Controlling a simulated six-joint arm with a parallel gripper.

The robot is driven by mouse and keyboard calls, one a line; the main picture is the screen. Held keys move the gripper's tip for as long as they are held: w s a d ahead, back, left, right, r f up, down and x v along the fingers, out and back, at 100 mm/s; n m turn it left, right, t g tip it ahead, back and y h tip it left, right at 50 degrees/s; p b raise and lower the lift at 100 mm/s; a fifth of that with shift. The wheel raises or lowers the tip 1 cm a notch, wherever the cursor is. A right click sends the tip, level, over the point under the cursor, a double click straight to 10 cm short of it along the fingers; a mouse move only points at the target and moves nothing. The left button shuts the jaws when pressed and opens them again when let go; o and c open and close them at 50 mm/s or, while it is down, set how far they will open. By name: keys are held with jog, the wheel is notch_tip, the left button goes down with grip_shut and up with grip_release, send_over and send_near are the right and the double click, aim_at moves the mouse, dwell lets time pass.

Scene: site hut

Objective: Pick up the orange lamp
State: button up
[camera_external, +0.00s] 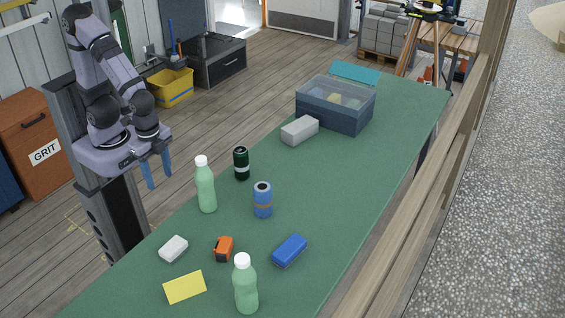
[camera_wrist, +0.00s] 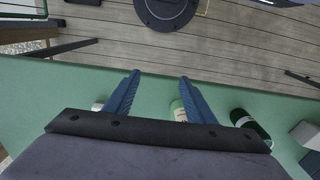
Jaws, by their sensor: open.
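The orange lamp (camera_external: 223,248) is a small orange and black block on the green tabletop (camera_external: 330,190), in the near part of the external view. It stands between a white block (camera_external: 173,249) and a blue box (camera_external: 289,250), apart from both. I cannot make out the lamp in the wrist view. My gripper (camera_external: 160,183) has blue fingers that point down, behind the table's left edge and well away from the lamp. In the wrist view the fingers (camera_wrist: 160,78) are spread apart with nothing held between them.
Near the lamp are a yellow sheet (camera_external: 185,287), a front green bottle (camera_external: 245,285) and a blue can (camera_external: 263,200). Another green bottle (camera_external: 205,185) and a dark can (camera_external: 241,163) stand nearer my arm. A grey block (camera_external: 300,130) and a bin (camera_external: 336,105) are farther back.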

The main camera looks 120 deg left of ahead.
notch_tip(320, 180, up, 5)
jog(key=n+t+h+b, duration=0.2)
jog(key=n+t+h, duration=0.3)
jog(key=n+h, duration=1.3)
send_over(223, 247)
jog(key=a, duration=0.2)
jog(key=f+n+y, duration=0.1)
jog(key=f, duration=0.1)
jog(key=f+n+y, duration=0.3)
jog(key=f+y, duration=0.1)
jog(key=shift+s+f+n, duration=0.2)
jog(key=shift+s+n, duration=0.1)
jog(key=shift+s, duration=0.1)
jog(key=shift+f+p, duration=0.4)
jog(key=shift+f, duration=2.3)
notch_tip(223, 247, down, 2)
jog(key=shift+s, duration=0.1)
jog(key=shift+p+x, duration=0.5)
jog(key=shift+x, duration=0.55)
jog(key=shift+w+d+f, duration=0.25)
jog(key=shift+d, duration=0.2)
